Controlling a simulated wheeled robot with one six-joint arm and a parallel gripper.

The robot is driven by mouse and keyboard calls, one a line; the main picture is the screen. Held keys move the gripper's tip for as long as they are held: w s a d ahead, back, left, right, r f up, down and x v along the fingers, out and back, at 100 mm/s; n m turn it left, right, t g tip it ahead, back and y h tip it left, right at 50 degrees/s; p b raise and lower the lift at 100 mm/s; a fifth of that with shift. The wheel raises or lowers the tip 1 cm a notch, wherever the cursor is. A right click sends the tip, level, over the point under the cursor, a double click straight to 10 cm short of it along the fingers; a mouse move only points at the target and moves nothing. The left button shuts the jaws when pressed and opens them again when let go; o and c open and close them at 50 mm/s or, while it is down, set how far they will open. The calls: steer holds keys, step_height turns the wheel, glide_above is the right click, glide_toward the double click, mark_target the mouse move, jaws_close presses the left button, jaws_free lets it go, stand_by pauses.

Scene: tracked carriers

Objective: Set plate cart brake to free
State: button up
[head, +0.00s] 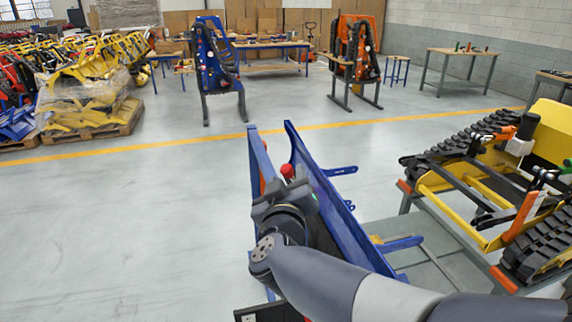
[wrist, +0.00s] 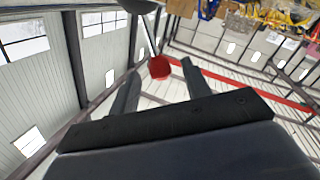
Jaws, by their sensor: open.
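The plate cart (head: 335,200) is a blue frame with upright slanted panels, in the middle of the head view. A red ball knob (head: 288,171) shows at the cart, just beyond my gripper (head: 287,185). In the wrist view the red knob (wrist: 159,67) sits on the end of a thin metal lever (wrist: 149,35). My gripper (wrist: 160,72) is open there, with a dark finger on each side of the knob. I cannot tell whether either finger touches it. My arm hides the lever's base and the near part of the cart in the head view.
A yellow tracked carrier (head: 480,185) rests on a grey stand close on the right. Blue bars (head: 340,171) stick out from the cart's right side. A pallet of wrapped yellow parts (head: 85,100) stands at the left. The floor (head: 130,220) left of the cart is clear.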

mark_target(288, 166)
steer(key=shift+w+d, duration=0.1)
steer(key=shift+w, duration=2.65)
steer(key=shift+c, duration=0.2)
jaws_close()
